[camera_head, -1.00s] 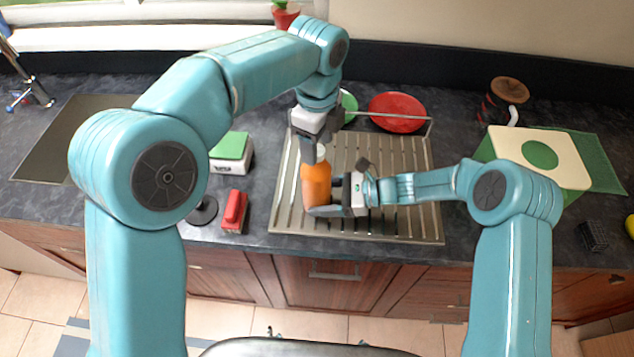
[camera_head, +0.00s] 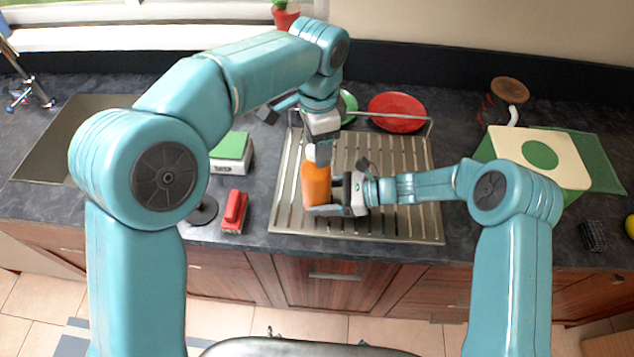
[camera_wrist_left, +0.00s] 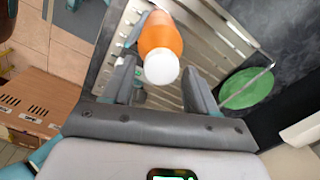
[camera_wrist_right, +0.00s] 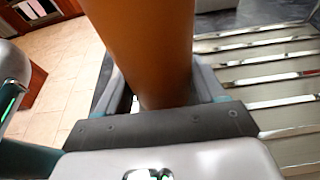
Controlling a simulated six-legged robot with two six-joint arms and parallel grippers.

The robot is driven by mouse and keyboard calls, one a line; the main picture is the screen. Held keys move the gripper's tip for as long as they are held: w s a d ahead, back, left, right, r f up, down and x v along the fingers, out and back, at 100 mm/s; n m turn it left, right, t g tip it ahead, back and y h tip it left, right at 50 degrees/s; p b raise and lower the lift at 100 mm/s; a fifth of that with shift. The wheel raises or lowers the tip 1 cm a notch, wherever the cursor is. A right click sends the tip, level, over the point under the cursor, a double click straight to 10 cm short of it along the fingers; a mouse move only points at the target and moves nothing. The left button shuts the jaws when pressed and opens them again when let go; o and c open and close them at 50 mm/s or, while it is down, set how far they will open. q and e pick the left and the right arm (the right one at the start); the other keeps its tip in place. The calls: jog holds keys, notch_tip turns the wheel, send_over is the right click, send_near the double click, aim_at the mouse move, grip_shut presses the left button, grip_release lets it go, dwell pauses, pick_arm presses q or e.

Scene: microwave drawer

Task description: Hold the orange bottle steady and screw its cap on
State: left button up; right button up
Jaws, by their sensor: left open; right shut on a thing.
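The orange bottle (camera_head: 316,186) stands upright on the slatted metal draining board (camera_head: 400,225). Its white cap (camera_wrist_left: 161,67) sits at the top of the bottle in the left wrist view; whether it is fully seated cannot be told. My left gripper (camera_head: 321,146) is above the bottle, open, with its fingers on either side of the cap and apart from it. My right gripper (camera_head: 328,196) is shut around the bottle's body from the right. The orange body (camera_wrist_right: 150,50) fills the space between its fingers in the right wrist view.
A red plate (camera_head: 397,111) and a green plate (camera_wrist_left: 247,88) are behind the bottle. A green-topped scale (camera_head: 231,150) and a red stapler-like object (camera_head: 234,208) lie to the left. A board with a green circle (camera_head: 540,155) is right. The sink (camera_head: 65,145) is far left.

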pick_arm(q)
jog(key=n, duration=0.6)
jog(key=shift+n, duration=0.3)
jog(key=n, duration=0.7)
jog(key=c, duration=1)
jog(key=m, duration=0.4)
jog(key=shift+d, duration=0.1)
jog(key=shift+c, duration=0.3)
jog(key=m, duration=1.4)
jog(key=shift+w, duration=0.1)
jog(key=o, duration=1.1)
jog(key=shift+c, duration=0.2)
